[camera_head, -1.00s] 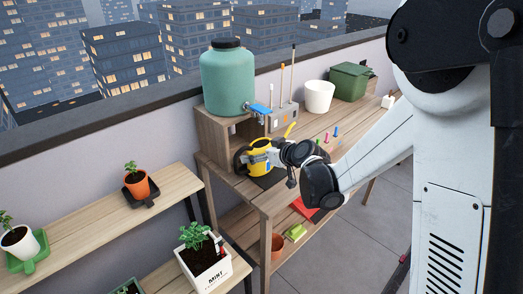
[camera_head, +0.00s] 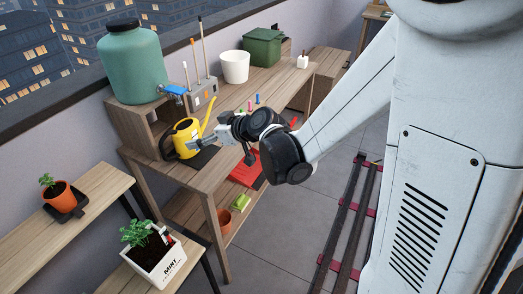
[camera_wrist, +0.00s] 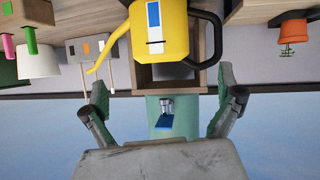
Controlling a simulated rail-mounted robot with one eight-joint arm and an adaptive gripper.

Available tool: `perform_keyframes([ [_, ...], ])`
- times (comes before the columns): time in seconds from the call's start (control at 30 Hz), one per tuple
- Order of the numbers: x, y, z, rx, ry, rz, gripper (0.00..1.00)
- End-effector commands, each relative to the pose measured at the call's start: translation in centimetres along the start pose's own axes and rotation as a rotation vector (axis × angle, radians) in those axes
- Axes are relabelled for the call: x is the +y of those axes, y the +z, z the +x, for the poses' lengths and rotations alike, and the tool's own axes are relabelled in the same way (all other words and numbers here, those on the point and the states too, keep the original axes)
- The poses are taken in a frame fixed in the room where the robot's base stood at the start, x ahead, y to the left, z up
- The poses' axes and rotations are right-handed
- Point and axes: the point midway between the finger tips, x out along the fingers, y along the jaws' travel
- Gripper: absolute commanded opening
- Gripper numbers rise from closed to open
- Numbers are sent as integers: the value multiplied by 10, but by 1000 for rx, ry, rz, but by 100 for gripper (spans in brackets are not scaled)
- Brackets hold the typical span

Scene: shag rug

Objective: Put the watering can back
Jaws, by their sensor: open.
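The yellow watering can (camera_head: 182,139) with a dark handle stands upright on the wooden bench, at the end of a dark mat (camera_head: 207,156). Its spout points up to the right. In the wrist view, which is upside down, the can (camera_wrist: 176,38) shows a white and blue label. My gripper (camera_head: 194,145) is beside the can, on its right in the head view. In the wrist view my gripper (camera_wrist: 163,95) is open, fingers spread wide with nothing between them. The can is beyond the fingers; I cannot tell the exact gap.
A green tank (camera_head: 131,65) with a blue tap (camera_head: 175,89) sits on a wooden cubby (camera_head: 128,122) behind the can. A grey tool holder (camera_head: 201,96), white pot (camera_head: 235,67) and green bin (camera_head: 262,48) stand farther back. Potted plants, including mint (camera_head: 155,262), stand on left shelves.

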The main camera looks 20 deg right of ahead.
Motion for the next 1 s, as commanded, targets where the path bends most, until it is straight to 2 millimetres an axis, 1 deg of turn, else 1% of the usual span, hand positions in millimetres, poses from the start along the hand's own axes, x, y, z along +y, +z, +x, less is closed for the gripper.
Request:
perform_keyframes([
  [0.07, -1, -2, -7, -13, 3, 9, 100],
  [0.17, -4, -4, -24, -47, 10, 33, 100],
  [0.33, -10, -7, -64, -130, 40, 100, 100],
  [0.53, -18, -1, -116, -228, 96, 182, 100],
  [0.77, -28, 14, -177, -331, 184, 280, 100],
  [1.0, -40, 40, -240, -424, 303, 381, 100],
])
